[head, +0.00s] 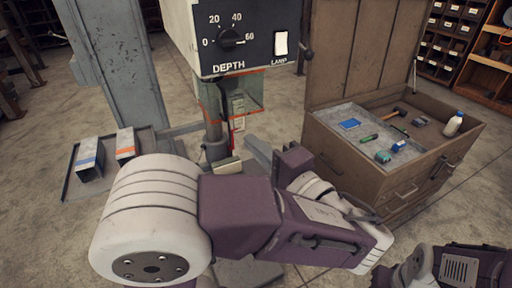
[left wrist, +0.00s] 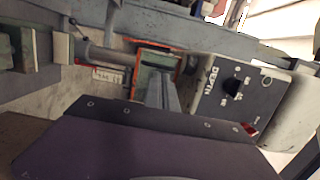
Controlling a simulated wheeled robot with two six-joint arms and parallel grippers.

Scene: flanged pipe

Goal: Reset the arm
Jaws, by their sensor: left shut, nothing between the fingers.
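My left arm reaches across the middle of the head view, in front of a drill press. My left gripper (head: 258,152) points away toward the press column and is mostly hidden behind my own purple wrist. In the left wrist view its grey fingers (left wrist: 160,92) are together with nothing between them, in front of the press's orange-edged guard (left wrist: 158,58). Of my right arm, only a purple and white part shows at the bottom right corner; its gripper is out of the picture. No flanged pipe can be made out.
The drill press head (head: 245,35) with its depth dial stands close ahead. A brown tool chest (head: 450,170) with an open lid and tools in its top tray is at the right. A dark tray (head: 68,185) with two boxes lies on the left. Floor is bare at far left.

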